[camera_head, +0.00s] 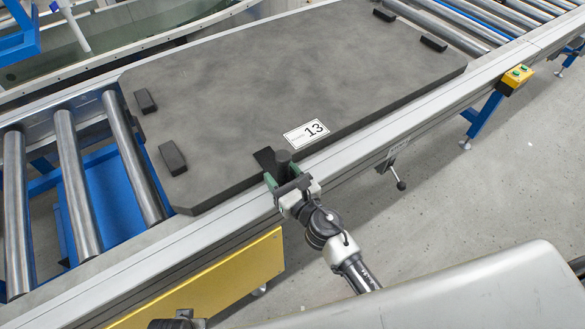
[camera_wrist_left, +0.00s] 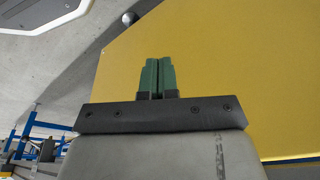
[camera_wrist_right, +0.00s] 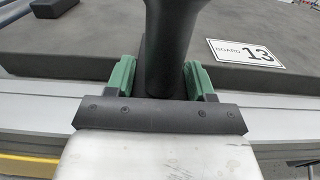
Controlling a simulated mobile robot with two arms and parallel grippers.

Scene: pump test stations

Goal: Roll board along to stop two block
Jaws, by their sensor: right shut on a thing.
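The board (camera_head: 270,70) is a large dark grey slab with cut corners and a white label reading 13 (camera_head: 306,133). It lies on the roller conveyor. A dark upright post (camera_head: 283,160) stands at its near edge; it fills the middle of the right wrist view (camera_wrist_right: 168,45). My right gripper (camera_head: 285,182) is shut on this post, with a green finger on each side. My left gripper (camera_wrist_left: 158,78) has its green fingers together and empty, in front of a yellow panel. I cannot make out a block marked as stop two.
Bare steel rollers (camera_head: 75,180) lie left of the board, and more rollers (camera_head: 450,25) lie beyond its right end. A lever (camera_head: 398,180) hangs from the near rail (camera_head: 420,110). A yellow button box (camera_head: 516,77) sits farther right. The floor (camera_head: 460,185) beside the conveyor is clear.

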